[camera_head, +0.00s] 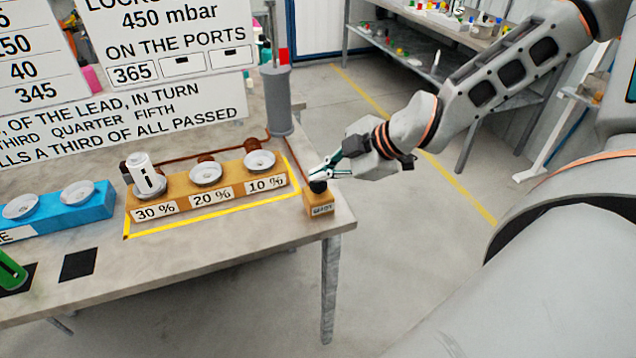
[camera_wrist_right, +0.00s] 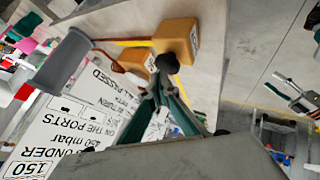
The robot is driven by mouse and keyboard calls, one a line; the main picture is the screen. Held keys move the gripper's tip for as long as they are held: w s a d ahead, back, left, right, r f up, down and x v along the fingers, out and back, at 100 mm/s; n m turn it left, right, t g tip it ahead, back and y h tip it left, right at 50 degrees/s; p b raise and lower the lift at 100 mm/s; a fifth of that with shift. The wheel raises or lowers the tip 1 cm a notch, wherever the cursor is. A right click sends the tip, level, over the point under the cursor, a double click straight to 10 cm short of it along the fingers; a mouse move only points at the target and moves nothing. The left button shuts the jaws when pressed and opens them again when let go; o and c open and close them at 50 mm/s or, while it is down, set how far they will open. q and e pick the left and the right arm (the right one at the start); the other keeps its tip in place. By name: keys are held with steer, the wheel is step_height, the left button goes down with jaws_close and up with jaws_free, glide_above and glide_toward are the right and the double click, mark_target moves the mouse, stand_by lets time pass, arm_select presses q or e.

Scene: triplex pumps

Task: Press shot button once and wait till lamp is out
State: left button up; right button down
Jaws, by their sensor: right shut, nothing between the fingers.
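A small wooden box (camera_head: 320,206) with a dark label stands at the table's front right corner. It also shows in the wrist view (camera_wrist_right: 178,38). A black round button (camera_head: 318,186) sits on the box and shows in the wrist view (camera_wrist_right: 167,63). My right gripper (camera_head: 319,173) is shut and empty, its tips right at the button. I cannot tell whether they touch or press it. A red piece (camera_head: 284,56) shows at the top of a grey cylinder (camera_head: 277,100); I cannot tell whether it is a lamp or lit. My left gripper is not in view.
A wooden block (camera_head: 228,190) with three dishes marked 30 %, 20 % and 10 % lies beside the box. A white labelled cylinder (camera_head: 141,173) stands on the 30 % dish. A blue block (camera_head: 62,212) lies left. Printed boards (camera_head: 180,57) stand behind.

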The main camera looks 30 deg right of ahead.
mark_target(321, 184)
steer(key=shift+f, duration=0.15)
stand_by(0.3)
steer(key=shift+f+b, duration=0.65)
stand_by(0.7)
steer(key=shift+r, duration=0.15)
steer(key=shift+r+p, duration=0.65)
steer(key=shift+r, duration=0.4)
steer(key=shift+r+p, duration=1.6)
steer(key=shift+r, duration=0.95)
steer(key=shift+f, duration=0.1)
